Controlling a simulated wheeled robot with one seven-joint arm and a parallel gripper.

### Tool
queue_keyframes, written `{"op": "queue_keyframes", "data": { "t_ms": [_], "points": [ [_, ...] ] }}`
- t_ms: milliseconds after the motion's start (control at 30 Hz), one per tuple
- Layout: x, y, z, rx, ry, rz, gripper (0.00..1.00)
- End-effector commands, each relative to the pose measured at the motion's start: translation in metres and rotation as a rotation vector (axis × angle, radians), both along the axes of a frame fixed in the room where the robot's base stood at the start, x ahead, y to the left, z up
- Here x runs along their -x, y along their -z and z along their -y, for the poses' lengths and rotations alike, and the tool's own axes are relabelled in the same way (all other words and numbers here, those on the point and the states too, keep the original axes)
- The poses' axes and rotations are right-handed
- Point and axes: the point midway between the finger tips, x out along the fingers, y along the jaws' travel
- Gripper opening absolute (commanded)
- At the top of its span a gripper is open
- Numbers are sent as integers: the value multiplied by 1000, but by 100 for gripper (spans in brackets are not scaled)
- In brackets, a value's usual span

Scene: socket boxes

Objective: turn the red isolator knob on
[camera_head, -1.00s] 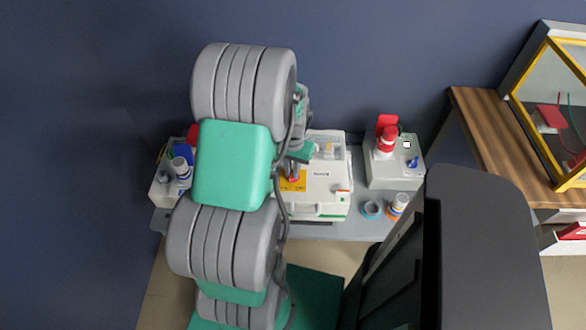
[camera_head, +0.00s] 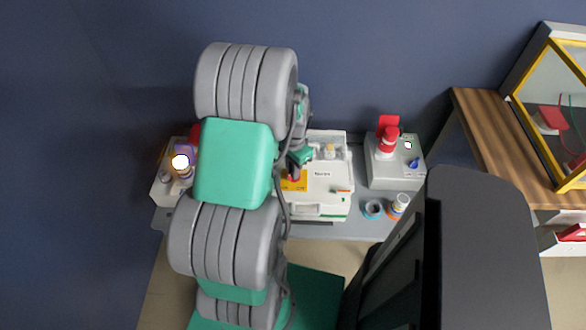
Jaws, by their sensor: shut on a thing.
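The red isolator knob (camera_head: 294,176) sits on a yellow plate (camera_head: 290,186) on the front left part of a white box (camera_head: 325,190). My gripper (camera_head: 296,172) comes down over the knob from above and is shut on it. The fingers and wrist cover most of the knob, so its exact angle cannot be read. My arm hides the left edge of the box. On the grey box at the left, a lamp (camera_head: 180,162) glows bright white with an orange tint.
A grey box (camera_head: 386,172) with a red plug and small blue knob stands to the right. A grey-blue ring (camera_head: 373,209) and an orange-and-white connector (camera_head: 397,204) lie in front of it on the grey bench (camera_head: 340,230). A wooden table (camera_head: 490,130) stands farther right.

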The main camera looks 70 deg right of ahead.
Motion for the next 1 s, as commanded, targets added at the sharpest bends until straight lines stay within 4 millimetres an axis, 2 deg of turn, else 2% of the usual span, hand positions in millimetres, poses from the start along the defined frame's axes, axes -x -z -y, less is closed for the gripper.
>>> {"op": "queue_keyframes", "data": {
  "t_ms": [233, 267, 533, 800, 867, 1000],
  "points": [
    [0, 0, 1, 1, 1, 0, 0],
    [0, 0, 1, 1, 0, 0, 12],
    [0, 0, 0, 1, 0, 0, 34],
    [0, -3, 1, 1, 0, 0, 34],
    [0, -9, 1, 4, 0, 1, 34],
    [0, -37, 2, 6, 0, 1, 34]
  ]
}}
